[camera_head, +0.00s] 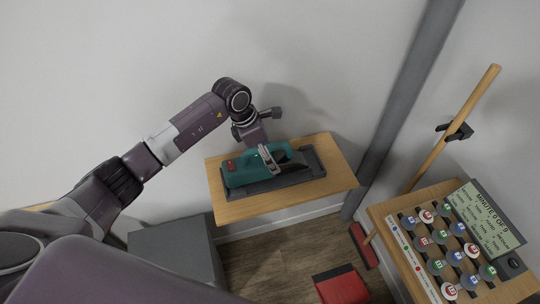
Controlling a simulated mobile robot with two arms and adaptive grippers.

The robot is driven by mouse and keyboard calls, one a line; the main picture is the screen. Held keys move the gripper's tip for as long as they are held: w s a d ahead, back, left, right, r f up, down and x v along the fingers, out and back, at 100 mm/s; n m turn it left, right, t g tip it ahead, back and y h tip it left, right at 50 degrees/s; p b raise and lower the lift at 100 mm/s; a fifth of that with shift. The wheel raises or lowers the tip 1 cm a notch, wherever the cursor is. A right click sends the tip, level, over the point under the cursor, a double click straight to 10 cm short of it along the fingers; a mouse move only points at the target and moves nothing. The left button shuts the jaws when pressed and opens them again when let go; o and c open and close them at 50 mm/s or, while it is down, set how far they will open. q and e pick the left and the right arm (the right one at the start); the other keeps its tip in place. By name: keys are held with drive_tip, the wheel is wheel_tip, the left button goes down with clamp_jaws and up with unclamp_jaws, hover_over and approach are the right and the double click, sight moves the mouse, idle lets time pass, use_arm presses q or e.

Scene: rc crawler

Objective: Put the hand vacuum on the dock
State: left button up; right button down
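The hand vacuum (240,174) is teal with a red patch at its left end and a dark front part toward the right. It lies lengthwise over the dark grey dock (300,178) on a wooden shelf. Whether it is fully seated or slightly above the dock cannot be told. My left gripper (268,158) reaches down from above at the vacuum's upper middle, with its fingertips at the handle. The fingers partly hide the handle, and I cannot tell whether they grip it. My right gripper is not in view.
The wooden shelf (342,183) is against the wall. A grey box (175,252) stands below left. A grey pole (405,95) rises right of the shelf. A wooden-handled tool (455,122) leans near a table with a board of several coloured discs (442,237). Red items (342,287) are on the floor.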

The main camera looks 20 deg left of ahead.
use_arm(q)
drive_tip(key=b+v, duration=0.2)
drive_tip(key=v, duration=0.7)
drive_tip(key=shift+s+a+r, duration=0.1)
drive_tip(key=shift+a+r, duration=0.05)
drive_tip(key=shift+r, duration=0.25)
drive_tip(key=shift+s+a+r, duration=0.1)
drive_tip(key=shift+s+r, duration=0.05)
drive_tip(key=shift+r, duration=0.45)
